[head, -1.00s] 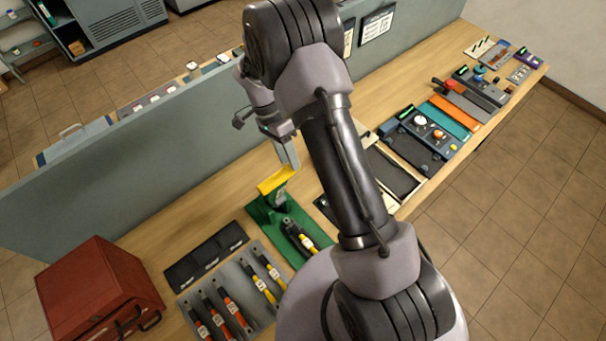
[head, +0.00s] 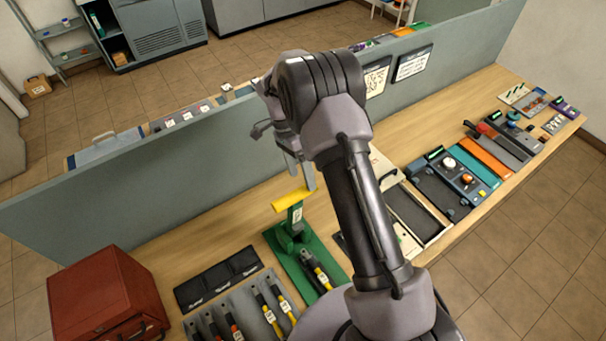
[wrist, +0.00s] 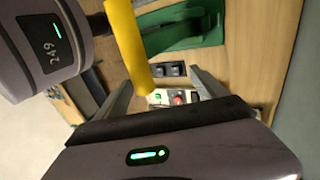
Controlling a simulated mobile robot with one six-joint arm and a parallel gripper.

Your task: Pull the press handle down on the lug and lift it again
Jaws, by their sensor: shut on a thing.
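The green press (head: 310,278) stands on the bench, its upright column carrying a yellow handle bar (head: 291,200) on top. My gripper (head: 301,172) is at the right end of this bar and is shut on it. In the wrist view the yellow handle (wrist: 128,45) runs down to my gripper (wrist: 163,92). The handle is raised well above the press base. A black and yellow cable lug piece (head: 318,272) lies on the base in front of the column. The contact between lug and press is too small to tell.
A red case (head: 100,300) stands at the far left. A grey partition (head: 170,195) runs behind. Trays and devices (head: 455,180) line the bench at right.

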